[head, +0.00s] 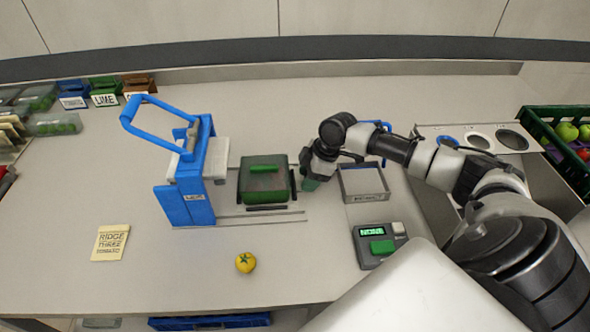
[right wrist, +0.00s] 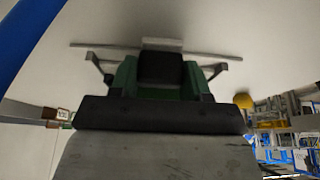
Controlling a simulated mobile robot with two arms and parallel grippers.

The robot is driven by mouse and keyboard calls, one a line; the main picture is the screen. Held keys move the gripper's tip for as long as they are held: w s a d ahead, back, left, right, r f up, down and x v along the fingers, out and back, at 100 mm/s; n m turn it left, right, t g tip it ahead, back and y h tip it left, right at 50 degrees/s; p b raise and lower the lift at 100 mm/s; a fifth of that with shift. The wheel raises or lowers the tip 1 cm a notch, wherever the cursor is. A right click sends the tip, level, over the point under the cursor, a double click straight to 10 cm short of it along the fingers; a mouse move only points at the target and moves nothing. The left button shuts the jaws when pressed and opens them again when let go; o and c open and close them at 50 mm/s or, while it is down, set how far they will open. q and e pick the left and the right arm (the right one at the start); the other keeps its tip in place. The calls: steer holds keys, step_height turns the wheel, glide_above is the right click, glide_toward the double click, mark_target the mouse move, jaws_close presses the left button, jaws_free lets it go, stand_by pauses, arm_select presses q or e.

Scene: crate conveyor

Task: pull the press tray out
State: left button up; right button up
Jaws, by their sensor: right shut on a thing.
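The blue press (head: 190,172) stands left of centre with its looped lever raised. The press tray (head: 265,183), a green box on a dark base, sits to the right of the press on thin rails. My right gripper (head: 311,181) is just right of the tray, shut on a small green piece that looks like the tray handle. The fingers partly hide this piece. In the right wrist view, green parts (right wrist: 125,76) show on both sides of a dark block near the gripper. My left gripper is not in view.
A yellow tomato (head: 245,262) lies in front of the rails. A grey reject bin (head: 363,196) stands right of my gripper, behind a button box (head: 380,245) reading NONE. A note (head: 110,242) lies at left. Labelled bins (head: 105,98) stand at back left.

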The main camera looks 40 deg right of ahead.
steer(key=shift+s+d, duration=0.45)
steer(key=shift+d, duration=0.35)
steer(key=shift+s+d, duration=0.15)
steer(key=shift+d, duration=0.1)
steer(key=o, duration=1.3)
steer(key=shift+s+d, duration=0.15)
steer(key=shift+d, duration=0.05)
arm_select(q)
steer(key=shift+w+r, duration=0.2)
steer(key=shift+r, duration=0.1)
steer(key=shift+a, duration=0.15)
arm_select(e)
steer(key=shift+a, duration=0.1)
steer(key=shift+r, duration=0.2)
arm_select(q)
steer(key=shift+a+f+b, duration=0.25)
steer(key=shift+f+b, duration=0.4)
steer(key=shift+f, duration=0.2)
arm_select(e)
steer(key=v, duration=1)
steer(key=shift+r, duration=0.25)
